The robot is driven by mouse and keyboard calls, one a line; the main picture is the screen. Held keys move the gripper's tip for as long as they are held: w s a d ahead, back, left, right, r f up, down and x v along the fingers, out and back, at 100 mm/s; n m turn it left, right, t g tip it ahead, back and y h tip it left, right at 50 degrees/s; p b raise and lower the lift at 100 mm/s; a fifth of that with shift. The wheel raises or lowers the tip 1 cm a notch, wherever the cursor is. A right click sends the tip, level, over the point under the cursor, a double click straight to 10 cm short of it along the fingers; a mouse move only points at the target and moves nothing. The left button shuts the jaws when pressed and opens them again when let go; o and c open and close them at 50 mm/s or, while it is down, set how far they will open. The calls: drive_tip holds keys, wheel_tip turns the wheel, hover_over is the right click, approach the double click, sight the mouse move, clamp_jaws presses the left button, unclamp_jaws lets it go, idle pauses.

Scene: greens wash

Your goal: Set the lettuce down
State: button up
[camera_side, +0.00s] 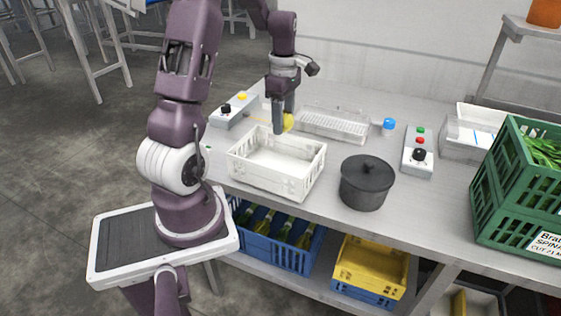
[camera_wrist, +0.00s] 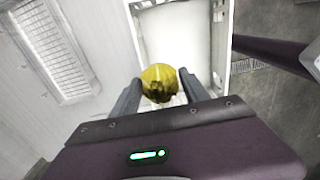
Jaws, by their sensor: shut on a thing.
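The lettuce (camera_wrist: 160,82) is a round yellow-green head between my two fingertips in the wrist view. In the side view the lettuce (camera_side: 288,122) shows as a small yellow patch, partly hidden by a finger. My gripper (camera_side: 284,122) is shut on it and points down, at the back edge of a white crate (camera_side: 299,186). In the wrist view my gripper (camera_wrist: 158,88) has the crate (camera_wrist: 222,45) beyond the lettuce. The lettuce appears above the crate's rim; I cannot tell its exact height. The crate's visible floor is bare.
A dark lidded pot (camera_side: 367,184) stands right of the crate. A clear ribbed tray (camera_side: 333,125) is behind it, also in the wrist view (camera_wrist: 48,55). Two control boxes (camera_side: 234,109) (camera_side: 418,152), a blue knob (camera_side: 389,126) and a green crate of greens (camera_side: 515,190) are on the counter.

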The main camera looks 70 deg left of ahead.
drive_tip(key=s+d, duration=0.3)
approach(277, 159)
drive_tip(key=shift+m, duration=0.3)
drive_tip(key=d+f, duration=0.1)
drive_tip(key=f, duration=0.1)
drive_tip(key=s+d+f, duration=0.1)
drive_tip(key=d, duration=0.1)
drive_tip(key=d+f, duration=0.1)
drive_tip(key=f, duration=0.1)
drive_tip(key=shift+s+d+f, duration=0.35)
drive_tip(key=shift+s+d, duration=0.05)
drive_tip(key=shift+f, duration=0.1)
drive_tip(key=o, duration=1.4)
